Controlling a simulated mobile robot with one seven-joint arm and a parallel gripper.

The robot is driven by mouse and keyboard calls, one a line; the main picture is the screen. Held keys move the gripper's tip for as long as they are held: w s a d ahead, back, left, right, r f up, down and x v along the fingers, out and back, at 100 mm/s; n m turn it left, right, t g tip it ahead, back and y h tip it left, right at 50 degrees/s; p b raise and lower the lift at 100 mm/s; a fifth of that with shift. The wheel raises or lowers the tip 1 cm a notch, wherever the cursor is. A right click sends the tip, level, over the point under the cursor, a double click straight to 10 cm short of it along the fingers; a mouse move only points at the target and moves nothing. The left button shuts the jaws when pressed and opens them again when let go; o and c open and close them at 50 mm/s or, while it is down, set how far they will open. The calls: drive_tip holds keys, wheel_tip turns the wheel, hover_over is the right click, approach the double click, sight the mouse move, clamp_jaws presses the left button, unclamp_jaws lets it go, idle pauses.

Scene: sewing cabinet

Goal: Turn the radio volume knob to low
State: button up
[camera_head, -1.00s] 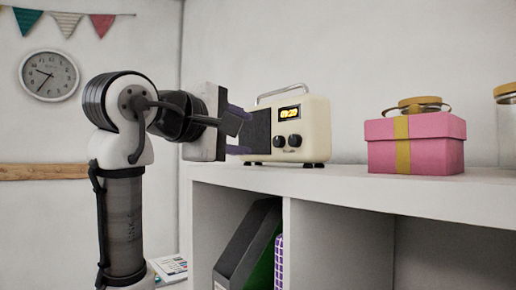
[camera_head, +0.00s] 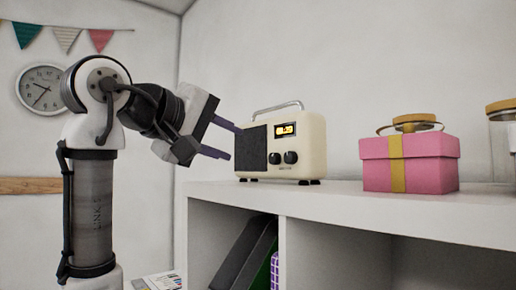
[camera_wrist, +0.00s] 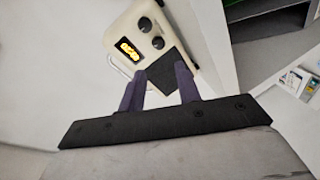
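The cream radio (camera_head: 310,140) stands upright on the white shelf top, with a dark speaker grille, a lit orange display and a carry handle. Its two dark knobs (camera_head: 282,158) sit side by side below the display; they also show in the wrist view (camera_wrist: 151,33). I cannot tell which knob is the volume or read its setting. My gripper (camera_head: 234,143) is left of the radio, close to the speaker side, with its two purple fingers spread. In the wrist view my gripper (camera_wrist: 160,78) is open and empty, its fingers pointing toward the radio, away from the knobs.
A pink gift box (camera_head: 425,165) with a yellow ribbon stands right of the radio on the white shelf (camera_head: 350,200). A glass jar (camera_head: 503,140) stands at the right edge. Dark folders (camera_head: 245,255) stand in the compartment below. The shelf between radio and box is clear.

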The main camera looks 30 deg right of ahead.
sight(272, 158)
drive_tip(key=w+r+m+g+y+p, duration=0.2)
drive_tip(key=w+r+m+g+p, duration=0.15)
drive_tip(key=m, duration=1.25)
drive_tip(key=shift+h, duration=0.3)
drive_tip(key=p+x, duration=0.2)
drive_tip(key=x, duration=1.1)
drive_tip(key=shift+f, duration=0.15)
drive_tip(key=shift+s, duration=0.1)
drive_tip(key=c, duration=0.7)
